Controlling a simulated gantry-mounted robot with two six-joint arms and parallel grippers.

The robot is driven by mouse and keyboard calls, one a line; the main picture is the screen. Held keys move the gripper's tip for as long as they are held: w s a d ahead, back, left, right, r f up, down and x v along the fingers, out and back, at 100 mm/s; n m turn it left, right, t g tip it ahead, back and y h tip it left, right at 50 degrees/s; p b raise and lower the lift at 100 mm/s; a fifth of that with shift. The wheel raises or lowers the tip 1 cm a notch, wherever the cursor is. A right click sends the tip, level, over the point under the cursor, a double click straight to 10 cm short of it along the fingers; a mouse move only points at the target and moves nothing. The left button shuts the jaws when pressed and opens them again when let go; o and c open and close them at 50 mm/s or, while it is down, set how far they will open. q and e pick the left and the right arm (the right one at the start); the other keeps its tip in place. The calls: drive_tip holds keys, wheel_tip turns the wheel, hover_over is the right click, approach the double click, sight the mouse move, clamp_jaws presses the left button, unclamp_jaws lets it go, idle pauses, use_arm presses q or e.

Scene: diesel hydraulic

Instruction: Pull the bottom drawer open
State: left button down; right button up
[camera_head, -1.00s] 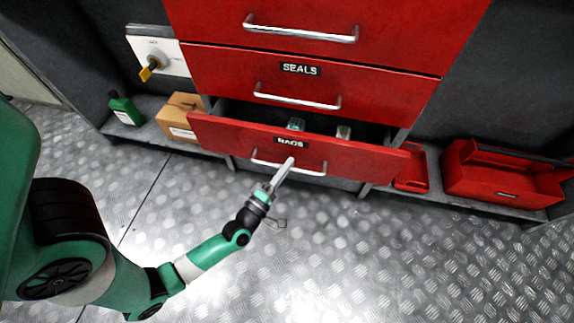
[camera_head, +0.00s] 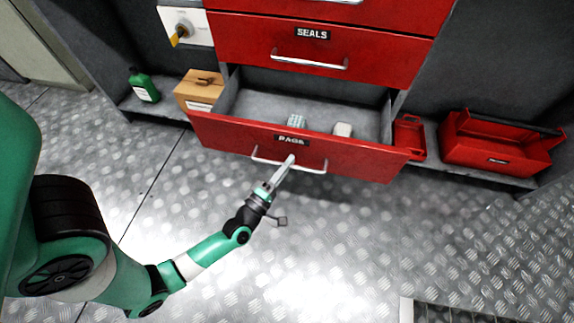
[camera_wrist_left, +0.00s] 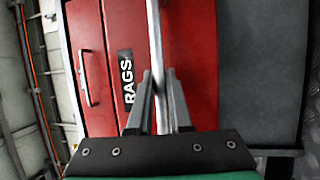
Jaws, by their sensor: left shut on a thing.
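The bottom drawer (camera_head: 225,133) is red, labelled RAGS, and stands well out from the cabinet in the head view, with its grey inside showing. Its silver bar handle (camera_head: 312,170) runs across the front. My left gripper (camera_head: 290,160) is shut on this handle near its middle. In the left wrist view the fingers (camera_wrist_left: 160,95) close around the handle bar (camera_wrist_left: 154,35), with the drawer front (camera_wrist_left: 190,50) behind. Two small pale items, one of them (camera_head: 342,130), lie inside the drawer. My right gripper is not in view.
The SEALS drawer (camera_head: 390,70) above is closed. A cardboard box (camera_head: 198,88) and green bottle (camera_head: 145,88) stand left on the low shelf. A red toolbox (camera_head: 490,150) and red can (camera_head: 408,138) stand right. The metal floor (camera_head: 320,250) before the drawer is clear.

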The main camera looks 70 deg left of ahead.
use_arm(q)
drive_tip(key=c, duration=0.8)
unclamp_jaws()
drive_tip(key=shift+a, duration=0.1)
drive_tip(key=shift+c, duration=0.2)
drive_tip(key=p+v, duration=0.2)
drive_tip(key=v, duration=0.9)
drive_tip(key=shift+s+d+p, duration=0.2)
drive_tip(key=shift+s+p, duration=0.05)
drive_tip(key=shift+p, duration=0.1)
drive_tip(key=shift+f, duration=0.1)
